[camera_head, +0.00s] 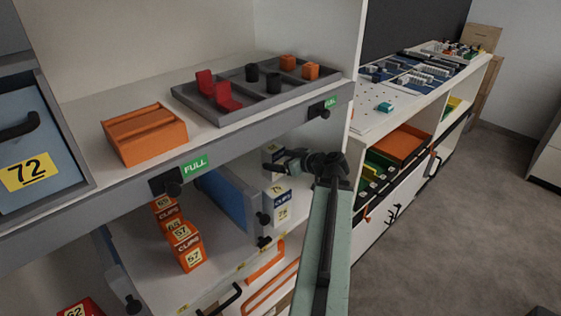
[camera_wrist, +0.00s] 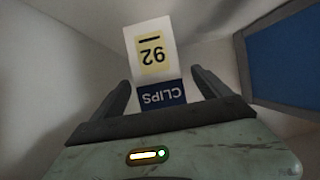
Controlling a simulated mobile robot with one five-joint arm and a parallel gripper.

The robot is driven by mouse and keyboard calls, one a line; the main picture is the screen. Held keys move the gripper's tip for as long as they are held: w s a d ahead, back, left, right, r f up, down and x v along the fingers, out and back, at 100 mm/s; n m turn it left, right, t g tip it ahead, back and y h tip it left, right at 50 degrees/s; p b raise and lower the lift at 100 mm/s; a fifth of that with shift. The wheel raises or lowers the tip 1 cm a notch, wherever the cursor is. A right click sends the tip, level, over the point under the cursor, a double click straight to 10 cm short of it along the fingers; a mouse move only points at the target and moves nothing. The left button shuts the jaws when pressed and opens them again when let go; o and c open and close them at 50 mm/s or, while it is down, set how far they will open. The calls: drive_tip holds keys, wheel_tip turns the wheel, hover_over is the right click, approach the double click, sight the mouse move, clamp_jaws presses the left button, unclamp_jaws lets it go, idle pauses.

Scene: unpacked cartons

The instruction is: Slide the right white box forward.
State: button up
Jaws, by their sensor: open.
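Two white boxes with blue bands and yellow labels are in the lower shelf bay in the head view. The front one (camera_head: 280,203) stands nearer the shelf edge, and the other (camera_head: 271,152) is farther back, partly hidden by my gripper. My gripper (camera_head: 286,161) is open and reaches leftward into the bay at the rear box. In the wrist view a white box (camera_wrist: 150,35) with an upside-down yellow number label and a blue CLIPS band is straight ahead between the open fingers of my gripper (camera_wrist: 163,88). I cannot tell whether the fingers touch it.
A blue panel (camera_head: 226,200) stands left of the white boxes; a blue surface also shows at right in the wrist view (camera_wrist: 290,58). A row of orange CLIPS boxes (camera_head: 188,255) is farther left. The upper shelf, with an orange box (camera_head: 144,137) and grey tray (camera_head: 222,118), overhangs the bay.

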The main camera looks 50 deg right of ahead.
drive_tip(key=b+x, duration=0.2)
drive_tip(key=x, duration=0.4)
drive_tip(key=shift+d+f, duration=0.15)
drive_tip(key=shift+f, duration=0.1)
drive_tip(key=shift+w+f+b, duration=0.1)
drive_tip(key=shift+w+b, duration=0.25)
drive_tip(key=shift+w, duration=0.05)
